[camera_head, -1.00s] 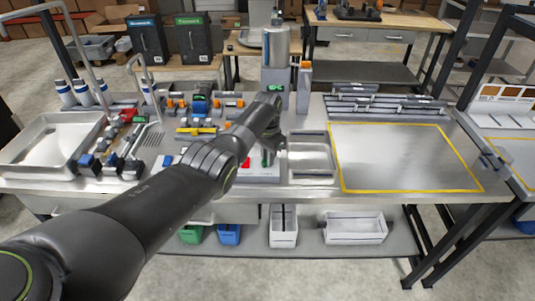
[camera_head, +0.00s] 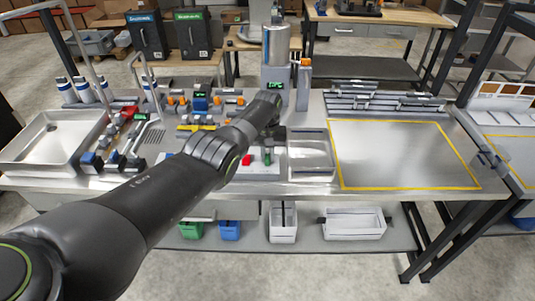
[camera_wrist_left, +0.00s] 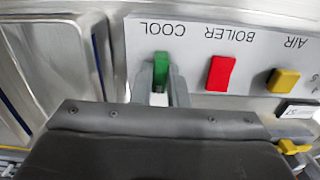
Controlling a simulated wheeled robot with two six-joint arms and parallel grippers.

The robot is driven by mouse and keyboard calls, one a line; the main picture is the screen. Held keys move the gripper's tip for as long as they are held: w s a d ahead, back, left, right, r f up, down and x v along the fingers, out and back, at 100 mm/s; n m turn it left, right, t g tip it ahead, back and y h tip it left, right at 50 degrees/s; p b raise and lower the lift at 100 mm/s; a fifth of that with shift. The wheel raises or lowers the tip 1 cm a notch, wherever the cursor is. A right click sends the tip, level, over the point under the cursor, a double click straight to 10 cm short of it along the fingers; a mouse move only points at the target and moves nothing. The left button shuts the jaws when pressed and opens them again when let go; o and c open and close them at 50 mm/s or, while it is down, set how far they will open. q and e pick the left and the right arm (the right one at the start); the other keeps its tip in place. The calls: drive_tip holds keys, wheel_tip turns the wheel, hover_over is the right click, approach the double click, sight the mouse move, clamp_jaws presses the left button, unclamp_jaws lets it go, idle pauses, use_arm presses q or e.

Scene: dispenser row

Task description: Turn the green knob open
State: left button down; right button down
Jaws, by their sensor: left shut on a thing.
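The green knob (camera_wrist_left: 161,72) stands upright in the left wrist view, on a white panel (camera_wrist_left: 205,105) beside the upside-down word COOL. My left gripper (camera_wrist_left: 161,88) has its two grey fingers on either side of the knob and is shut on it. The knob's handle runs across the row of labels, and its lower part is hidden between the fingers. In the head view the green knob (camera_head: 268,158) shows just below my left gripper (camera_head: 272,146), at the front of the bench. My right gripper is not in view.
A red knob (camera_wrist_left: 220,73) and a yellow knob (camera_wrist_left: 284,80) sit on the same panel, beside BOILER and AIR. A metal tray (camera_head: 311,154) lies right of the panel. A yellow-outlined area (camera_head: 395,150) of the bench is clear.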

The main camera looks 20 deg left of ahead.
sight(268, 156)
use_arm(q)
drive_tip(key=shift+w+r+n, duration=0.15)
drive_tip(key=shift+n, duration=0.15)
drive_tip(key=c, duration=1.4)
unclamp_jaws()
drive_tip(key=shift+c, duration=0.2)
wheel_tip(268, 156, up, 6)
drive_tip(key=shift+r+p, duration=0.15)
drive_tip(key=shift+p, duration=0.6)
wheel_tip(268, 156, up, 11)
drive_tip(key=b, duration=0.2)
